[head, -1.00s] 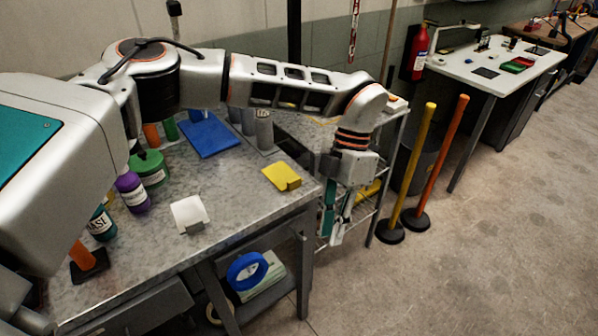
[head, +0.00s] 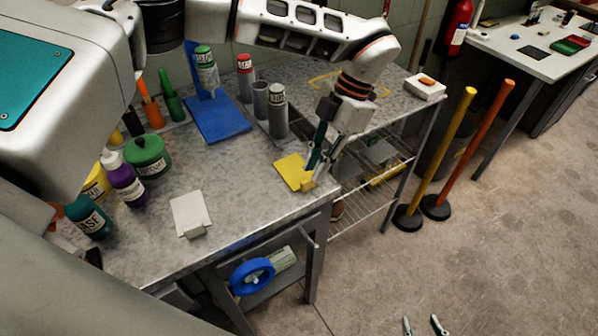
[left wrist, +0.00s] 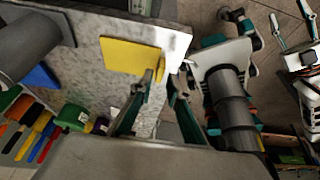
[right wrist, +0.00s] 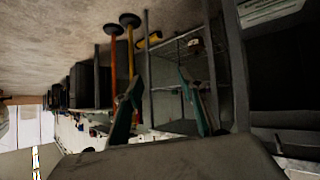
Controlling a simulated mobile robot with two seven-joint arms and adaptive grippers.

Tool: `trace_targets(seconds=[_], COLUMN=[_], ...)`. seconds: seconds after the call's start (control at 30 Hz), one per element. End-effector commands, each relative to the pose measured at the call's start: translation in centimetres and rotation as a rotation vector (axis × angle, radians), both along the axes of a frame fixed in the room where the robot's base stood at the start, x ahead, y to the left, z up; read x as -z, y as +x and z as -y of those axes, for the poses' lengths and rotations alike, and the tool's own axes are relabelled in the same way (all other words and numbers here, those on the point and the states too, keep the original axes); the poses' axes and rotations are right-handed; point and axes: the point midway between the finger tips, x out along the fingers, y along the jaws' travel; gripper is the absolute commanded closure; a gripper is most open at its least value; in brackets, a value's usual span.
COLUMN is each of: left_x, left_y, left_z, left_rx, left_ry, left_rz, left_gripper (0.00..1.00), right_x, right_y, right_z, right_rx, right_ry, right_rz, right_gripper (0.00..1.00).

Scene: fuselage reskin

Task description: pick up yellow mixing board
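The yellow mixing board (head: 291,170) lies flat near the table's front right corner, with a small raised tab (head: 307,184) at its near edge. My left gripper (head: 318,172) is open just above the board's right side. In the left wrist view the board (left wrist: 128,57) lies ahead of the left gripper (left wrist: 163,80), with its tab (left wrist: 160,66) between the fingertip lines. I cannot tell whether a finger touches it. My right gripper (head: 422,324) is open and empty over the floor, away from the table; it also shows open in the right wrist view (right wrist: 158,80).
A white board (head: 190,212) and a blue board (head: 217,119) lie on the grey table (head: 245,185). A wire shelf (head: 372,172) and two posts stand right of the table.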

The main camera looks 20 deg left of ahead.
Motion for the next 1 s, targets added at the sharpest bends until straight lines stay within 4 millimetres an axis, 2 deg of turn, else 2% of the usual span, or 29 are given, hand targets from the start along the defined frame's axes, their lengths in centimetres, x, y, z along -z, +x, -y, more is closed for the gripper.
trace_targets(seconds=[0.13, 0.3, 0.5, 0.6, 1.0], left_x=[1.9, 3.0, 3.1, 3.0, 2.9], left_y=[-0.9, -1.2, -1.2, -1.1, -1.1], left_z=[-0.5, -0.8, -0.8, -0.8, -0.7], left_rx=[0.001, 0.0, 0.001, 0.001, 0.001], left_ry=[-0.002, -0.002, -0.002, -0.002, -0.002], left_rz=[-0.004, -0.001, 0.0, 0.0, 0.0], left_gripper=[0.83, 0.83, 0.83, 1.0, 1.0], right_x=[-0.9, -1.5, -1.6, -1.6, -1.1], right_y=[0.5, 0.9, 0.9, 0.9, 0.7], right_z=[0.0, -0.1, -0.1, -0.1, 0.0], right_rx=[0.001, 0.0, 0.0, 0.001, 0.0], right_ry=[0.001, 0.003, 0.004, 0.004, 0.001], right_rz=[0.011, 0.022, 0.025, 0.024, 0.016], right_gripper=[0.6, 0.6, 0.6, 0.6, 0.6])
